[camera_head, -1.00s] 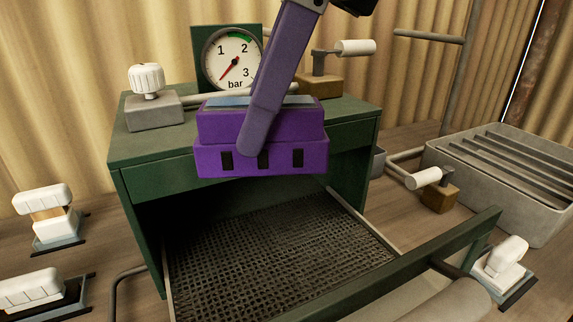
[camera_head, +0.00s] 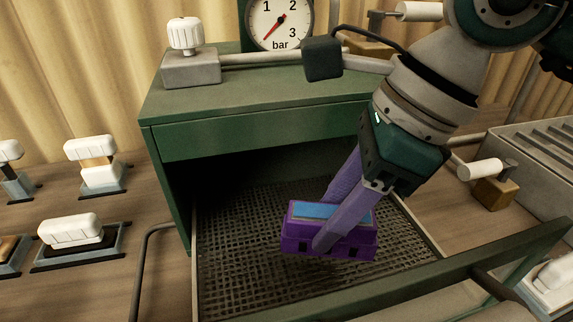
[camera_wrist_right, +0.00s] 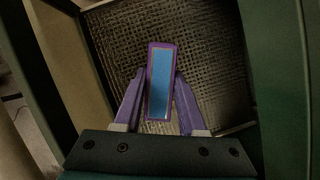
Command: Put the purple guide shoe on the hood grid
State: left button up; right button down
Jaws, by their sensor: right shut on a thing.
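The purple guide shoe (camera_head: 330,238) has a blue top face and dark slots along its side. My right gripper (camera_head: 335,222) is shut on it, one purple finger on each side. In the head view the shoe is over the dark mesh hood grid (camera_head: 240,255), inside the front of the green hood. Whether its underside touches the grid I cannot tell. In the right wrist view the shoe (camera_wrist_right: 160,85) is between the fingers of my right gripper (camera_wrist_right: 160,100), with the grid (camera_wrist_right: 220,65) behind it. My left gripper is not in view.
The green hood (camera_head: 260,135) stands over the back of the grid. A green bar (camera_head: 470,262) crosses in front. A pressure gauge (camera_head: 280,20) and a white knob (camera_head: 185,35) are on top. White-handled parts (camera_head: 72,232) stand at left, and a grey slatted box (camera_head: 540,150) at right.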

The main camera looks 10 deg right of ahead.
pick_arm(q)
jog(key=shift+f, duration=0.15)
pick_arm(e)
jog(key=shift+f, duration=2.3)
jog(key=shift+w, duration=0.1)
pick_arm(q)
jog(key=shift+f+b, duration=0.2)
jog(key=shift+b, duration=0.15)
pick_arm(e)
jog(key=shift+f, duration=0.2)
jog(key=shift+c, duration=2.4)
grip_release()
